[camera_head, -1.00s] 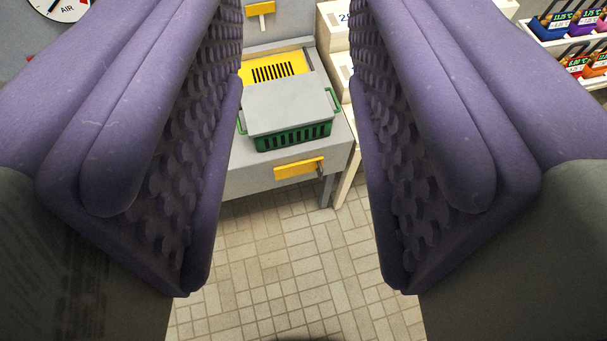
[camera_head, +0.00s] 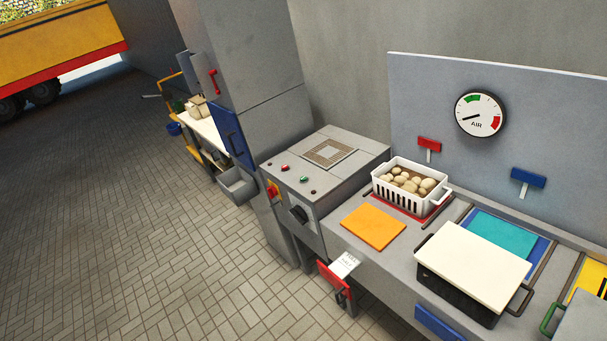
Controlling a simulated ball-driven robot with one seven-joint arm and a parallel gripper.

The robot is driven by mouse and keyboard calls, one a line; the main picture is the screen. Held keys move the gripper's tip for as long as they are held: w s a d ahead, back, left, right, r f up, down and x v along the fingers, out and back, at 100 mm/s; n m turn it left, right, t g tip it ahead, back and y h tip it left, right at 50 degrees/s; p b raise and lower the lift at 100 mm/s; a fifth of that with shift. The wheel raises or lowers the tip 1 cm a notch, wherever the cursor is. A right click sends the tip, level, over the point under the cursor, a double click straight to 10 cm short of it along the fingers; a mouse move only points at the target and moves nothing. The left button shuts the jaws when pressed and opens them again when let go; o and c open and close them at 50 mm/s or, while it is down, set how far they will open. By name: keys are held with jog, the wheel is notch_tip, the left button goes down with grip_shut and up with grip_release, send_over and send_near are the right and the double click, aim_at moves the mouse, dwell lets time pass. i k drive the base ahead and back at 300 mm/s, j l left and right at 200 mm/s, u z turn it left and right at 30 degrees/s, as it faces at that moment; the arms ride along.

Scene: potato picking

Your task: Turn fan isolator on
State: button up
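A grey machine cabinet (camera_head: 318,163) with a vent grille on top stands in the middle. A red and yellow switch (camera_head: 273,190) sits on its front, at the left. A black knob (camera_head: 299,214) is to the right of that switch. Small red and green buttons are on the top panel. A red handle (camera_head: 213,82) is on the tall grey cabinet (camera_head: 245,60) behind. I cannot read any label, so I cannot tell which of these is the fan isolator or its position. My gripper is not in view.
A bench at the right holds a white crate (camera_head: 411,187) of potatoes, an orange board (camera_head: 373,228) and a black crate (camera_head: 457,294) with a cream lid. An air gauge (camera_head: 480,113) hangs above. A red bracket (camera_head: 334,287) juts at the front. Tiled floor (camera_head: 170,260) at left is clear.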

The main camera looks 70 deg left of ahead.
aim_at(272, 192)
jog(key=u, duration=2.25)
jog(key=i, duration=2.2)
